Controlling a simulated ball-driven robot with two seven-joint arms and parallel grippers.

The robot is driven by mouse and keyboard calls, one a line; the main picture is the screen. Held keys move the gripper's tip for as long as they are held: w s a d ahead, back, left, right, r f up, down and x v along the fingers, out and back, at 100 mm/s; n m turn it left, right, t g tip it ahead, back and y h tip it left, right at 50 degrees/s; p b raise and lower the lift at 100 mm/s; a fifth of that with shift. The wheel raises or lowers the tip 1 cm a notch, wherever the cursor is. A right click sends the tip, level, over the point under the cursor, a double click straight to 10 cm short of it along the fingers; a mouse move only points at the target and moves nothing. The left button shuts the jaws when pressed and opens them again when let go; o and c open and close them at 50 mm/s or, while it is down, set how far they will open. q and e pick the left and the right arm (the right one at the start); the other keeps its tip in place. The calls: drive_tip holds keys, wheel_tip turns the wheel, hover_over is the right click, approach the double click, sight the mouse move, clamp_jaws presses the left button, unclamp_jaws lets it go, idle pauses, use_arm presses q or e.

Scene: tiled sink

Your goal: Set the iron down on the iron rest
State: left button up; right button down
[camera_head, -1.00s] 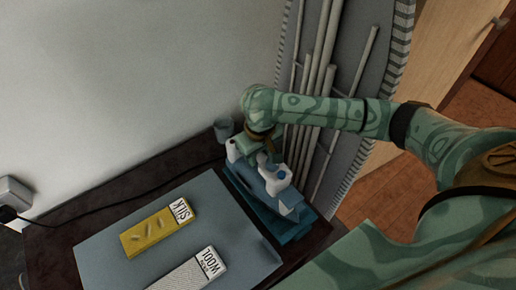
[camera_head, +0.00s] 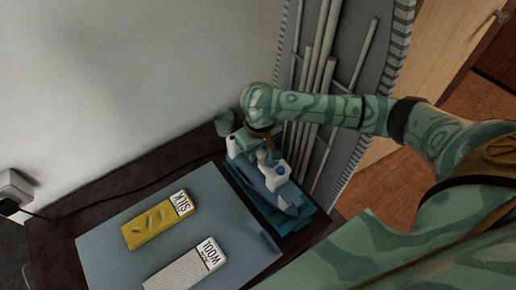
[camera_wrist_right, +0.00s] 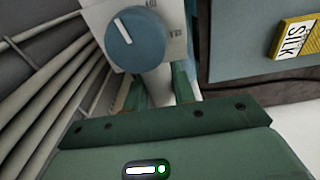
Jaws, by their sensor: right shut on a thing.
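The white and blue iron (camera_head: 281,177) is in my right gripper (camera_head: 262,155), which is shut on its handle. In the right wrist view, the gripper's fingers (camera_wrist_right: 158,92) are close by the iron's pale body and its blue dial (camera_wrist_right: 138,40). The blue iron rest (camera_head: 302,222) lies under the iron at the right end of the dark surface; its edge shows on the right and near sides. The iron's base is close over the rest, roughly in line with it; I cannot tell whether they touch. My left gripper is out of view.
A grey-blue board (camera_head: 120,225) lies left of the rest, with a yellow SILK block (camera_head: 150,226) and a white WOOL block (camera_head: 183,272) on it. A small grey cup (camera_head: 223,124) stands behind. Pale poles and an ironing board (camera_head: 365,75) lean at the right.

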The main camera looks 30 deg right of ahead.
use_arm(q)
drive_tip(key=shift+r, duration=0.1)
use_arm(e)
drive_tip(key=c, duration=1.1)
unclamp_jaws()
drive_tip(key=shift+f, duration=0.1)
drive_tip(key=shift+s, duration=0.1)
use_arm(q)
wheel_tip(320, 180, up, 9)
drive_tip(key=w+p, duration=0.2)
drive_tip(key=p, duration=0.7)
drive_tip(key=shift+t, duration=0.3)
use_arm(e)
drive_tip(key=r, duration=0.5)
drive_tip(key=s+r, duration=0.1)
drive_tip(key=r, duration=1)
drive_tip(key=shift+s+a+r, duration=0.15)
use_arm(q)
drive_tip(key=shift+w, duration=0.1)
